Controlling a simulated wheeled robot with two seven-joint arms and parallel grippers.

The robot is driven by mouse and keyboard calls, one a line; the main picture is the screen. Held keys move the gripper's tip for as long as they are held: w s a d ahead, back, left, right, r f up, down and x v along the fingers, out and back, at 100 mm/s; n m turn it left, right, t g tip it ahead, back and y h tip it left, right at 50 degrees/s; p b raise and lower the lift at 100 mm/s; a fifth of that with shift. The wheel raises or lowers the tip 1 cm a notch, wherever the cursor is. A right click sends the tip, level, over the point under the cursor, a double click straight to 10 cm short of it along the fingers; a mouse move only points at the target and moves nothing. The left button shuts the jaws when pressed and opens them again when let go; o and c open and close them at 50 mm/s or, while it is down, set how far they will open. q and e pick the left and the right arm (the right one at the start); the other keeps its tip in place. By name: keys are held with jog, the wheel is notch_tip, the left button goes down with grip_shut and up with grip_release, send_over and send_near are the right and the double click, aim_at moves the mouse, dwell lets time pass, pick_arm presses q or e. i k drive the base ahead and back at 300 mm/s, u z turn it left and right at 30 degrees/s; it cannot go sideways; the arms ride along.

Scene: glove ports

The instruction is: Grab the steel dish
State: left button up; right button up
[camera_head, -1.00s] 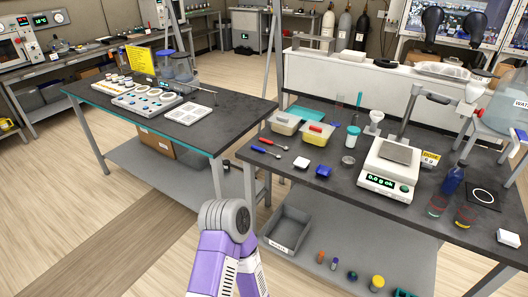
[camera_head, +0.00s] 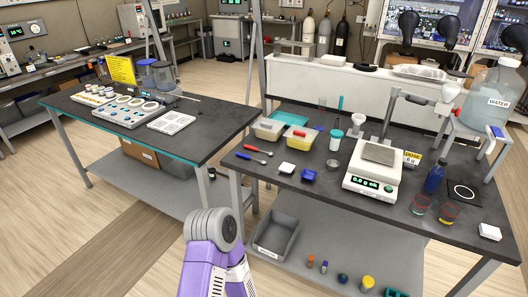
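A small round metal dish (camera_head: 333,163) sits on the dark top of the right-hand bench, left of the white scale (camera_head: 373,178). It looks like the steel dish, but it is small in the picture. A white square dish (camera_head: 287,168) and a blue one (camera_head: 308,175) lie to its left. A purple and grey arm link of mine rises from the bottom edge, in front of the benches. Neither of my grippers shows, so whether they are open or shut is hidden.
The bench also holds lidded tubs (camera_head: 300,137), a teal-capped jar (camera_head: 335,140), a funnel (camera_head: 358,119), a blue bottle (camera_head: 433,178) and a large water jug (camera_head: 492,95). A grey bin (camera_head: 276,236) is on the lower shelf. Wood floor lies open between the benches.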

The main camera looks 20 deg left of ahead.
aim_at(332, 165)
jog(key=u, duration=1.65)
jog(key=i, duration=1.7)
jog(key=z, duration=2.25)
